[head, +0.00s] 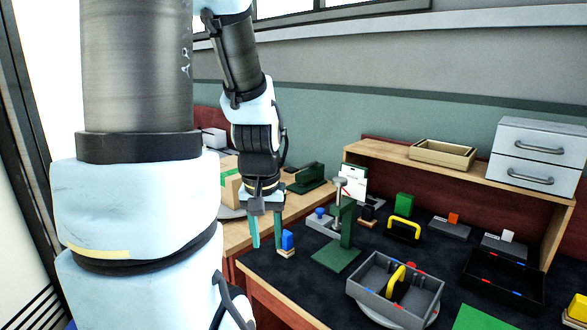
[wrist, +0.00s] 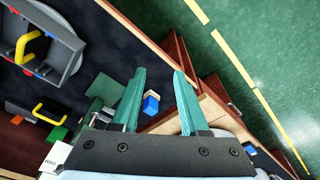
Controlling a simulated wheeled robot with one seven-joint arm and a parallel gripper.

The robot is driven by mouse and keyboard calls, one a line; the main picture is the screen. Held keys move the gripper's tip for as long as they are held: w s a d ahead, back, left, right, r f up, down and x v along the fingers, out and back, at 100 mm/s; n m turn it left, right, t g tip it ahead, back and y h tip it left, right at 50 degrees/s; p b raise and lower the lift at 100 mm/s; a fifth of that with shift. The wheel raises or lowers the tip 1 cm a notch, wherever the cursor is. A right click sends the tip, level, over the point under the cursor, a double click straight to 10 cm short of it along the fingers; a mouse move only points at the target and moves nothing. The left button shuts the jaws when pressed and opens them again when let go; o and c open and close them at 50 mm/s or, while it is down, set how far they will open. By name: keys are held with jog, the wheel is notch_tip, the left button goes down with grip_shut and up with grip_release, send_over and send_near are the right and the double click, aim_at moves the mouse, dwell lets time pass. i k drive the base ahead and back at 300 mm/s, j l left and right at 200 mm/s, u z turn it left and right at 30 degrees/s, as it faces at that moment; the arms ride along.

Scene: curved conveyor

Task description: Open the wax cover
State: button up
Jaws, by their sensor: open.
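I cannot tell for sure which thing is the wax cover. My gripper (head: 266,240) is open and empty, pointing down over the left front edge of the dark table; its teal fingers also show in the wrist view (wrist: 160,82). A small blue block with a pale wooden base (head: 287,241) stands just right of the fingers in the head view. In the wrist view the blue block (wrist: 151,104) lies between the fingers in the picture, apart from them. A black piece with a yellow handle (head: 404,229) stands farther back.
A green stand (head: 338,256) is right of the blue block. A grey divided tray (head: 372,274) holding a yellow handle is at front right. A black tray (head: 503,283) lies beyond it. A wooden shelf (head: 480,170) bears a shallow box (head: 443,154) and white drawers (head: 540,155).

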aim_at(319, 218)
jog(key=l+u, duration=1.05)
